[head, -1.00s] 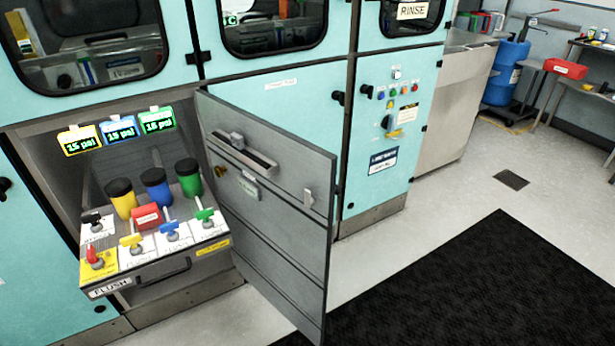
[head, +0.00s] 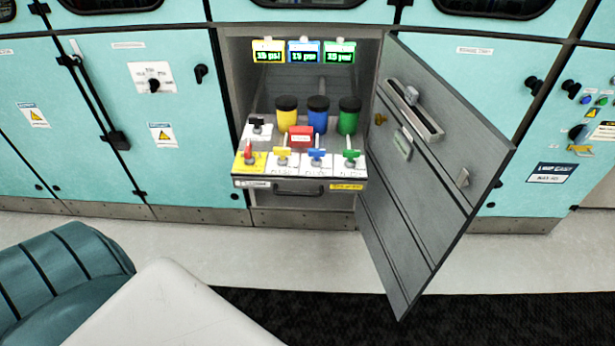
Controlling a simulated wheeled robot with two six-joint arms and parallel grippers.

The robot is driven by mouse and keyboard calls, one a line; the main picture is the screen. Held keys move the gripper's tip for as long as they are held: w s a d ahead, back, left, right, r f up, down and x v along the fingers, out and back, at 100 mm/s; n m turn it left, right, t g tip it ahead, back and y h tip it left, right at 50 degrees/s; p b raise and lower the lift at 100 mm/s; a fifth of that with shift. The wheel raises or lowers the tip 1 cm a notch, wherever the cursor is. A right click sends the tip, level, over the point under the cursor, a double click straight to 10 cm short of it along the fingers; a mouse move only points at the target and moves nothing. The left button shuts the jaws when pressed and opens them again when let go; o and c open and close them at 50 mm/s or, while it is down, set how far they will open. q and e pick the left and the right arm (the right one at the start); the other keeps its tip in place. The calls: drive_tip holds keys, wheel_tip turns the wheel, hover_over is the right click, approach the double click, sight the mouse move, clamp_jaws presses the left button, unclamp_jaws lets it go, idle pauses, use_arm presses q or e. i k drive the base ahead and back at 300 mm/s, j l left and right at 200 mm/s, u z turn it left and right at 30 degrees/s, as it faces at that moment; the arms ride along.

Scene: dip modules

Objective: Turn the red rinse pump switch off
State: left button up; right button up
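A red-handled valve or switch (head: 248,152) stands on a yellow plate at the left end of the pulled-out drawer (head: 270,184). A red block (head: 300,137) with a small label sits behind the front row. I cannot read a rinse pump label on either. On the cyan panel at the right edge, blue and green buttons (head: 586,99) show beside a rotary switch (head: 577,132); the panel is cut off by the frame. Neither gripper is in view.
A grey door (head: 420,190) stands open to the right of the drawer and juts out over the floor. Yellow, blue and green handles (head: 316,154) line the drawer front. A dark mat (head: 420,315) covers the near floor. A ribbed teal object (head: 60,280) is at the lower left.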

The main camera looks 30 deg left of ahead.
sight(247, 155)
drive_tip(key=u, duration=1.5)
